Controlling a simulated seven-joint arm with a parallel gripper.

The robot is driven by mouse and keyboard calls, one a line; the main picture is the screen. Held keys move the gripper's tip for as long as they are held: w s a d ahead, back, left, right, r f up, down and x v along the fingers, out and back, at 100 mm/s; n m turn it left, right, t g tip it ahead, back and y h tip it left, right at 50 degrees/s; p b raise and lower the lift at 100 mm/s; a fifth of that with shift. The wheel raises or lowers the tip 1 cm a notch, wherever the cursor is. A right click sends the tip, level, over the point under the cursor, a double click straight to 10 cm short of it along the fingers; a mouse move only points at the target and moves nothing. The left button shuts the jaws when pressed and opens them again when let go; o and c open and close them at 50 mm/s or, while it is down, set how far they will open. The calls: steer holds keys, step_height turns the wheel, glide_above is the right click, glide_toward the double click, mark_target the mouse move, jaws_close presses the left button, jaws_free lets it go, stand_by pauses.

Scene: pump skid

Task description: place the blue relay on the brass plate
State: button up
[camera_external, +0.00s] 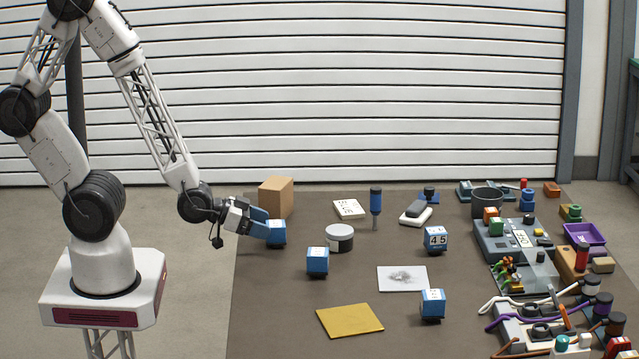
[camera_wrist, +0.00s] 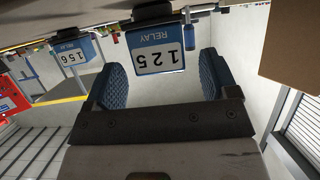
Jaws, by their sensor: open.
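Several blue relays with white number labels stand on the dark table. One blue relay (camera_external: 276,232) is at my gripper (camera_external: 264,228), near the table's left edge. In the wrist view this relay (camera_wrist: 158,52), labelled RELAY 125, sits between the two blue fingers of my open gripper (camera_wrist: 161,75), with gaps visible beside it. Another relay (camera_wrist: 77,52) labelled 156 stands to the left there. Other blue relays stand at the middle (camera_external: 317,262), the right (camera_external: 436,240) and the front right (camera_external: 432,304). The flat brass plate (camera_external: 350,320) lies bare at the front.
A cardboard box (camera_external: 276,198) stands just behind my gripper. A round jar (camera_external: 339,238) and a blue-handled screwdriver (camera_external: 376,205) are right of it. A white plate with a grey smudge (camera_external: 402,278) lies between relays. Equipment and cables (camera_external: 540,315) crowd the right side.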

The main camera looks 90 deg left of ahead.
steer(key=shift+v, duration=2.35)
steer(key=shift+a, duration=0.1)
steer(key=shift+w+r, duration=0.2)
steer(key=shift+r, duration=0.2)
steer(key=s+r+g, duration=0.5)
steer(key=r, duration=0.7)
steer(key=s+r+m+g+h, duration=0.1)
steer(key=s+r+g, duration=0.4)
steer(key=r, duration=0.7)
steer(key=shift+s+a+g, duration=0.2)
steer(key=shift+s+g, duration=0.2)
steer(key=shift+s, duration=0.05)
steer(key=shift+o, duration=0.4)
